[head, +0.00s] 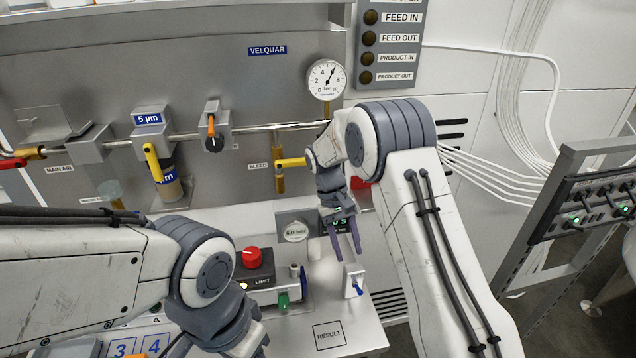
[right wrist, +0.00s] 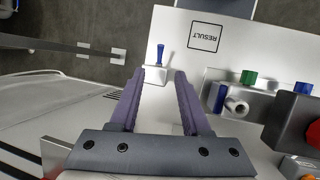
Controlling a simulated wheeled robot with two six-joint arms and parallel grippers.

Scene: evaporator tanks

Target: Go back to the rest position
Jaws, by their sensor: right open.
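My right gripper (head: 345,240) is open and empty, with purple fingers pointing down over the right part of the bench. It also shows in the right wrist view (right wrist: 160,85), with a clear gap between its fingers. A small white block with a blue-tipped part (head: 355,280) stands below and to the right of the fingers, apart from them; it also shows in the right wrist view (right wrist: 157,70). My left arm comes in from the lower left, and its wrist is at the bottom of the head view. The left fingers are not visible there.
The bench (head: 365,325) carries a red knob (head: 251,257) on a LIMIT box and a RESULT square (head: 328,335). A yellow BLEED handle (head: 291,162) and a pressure gauge (head: 327,79) are near my right arm. A switch panel (head: 600,205) stands at the right.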

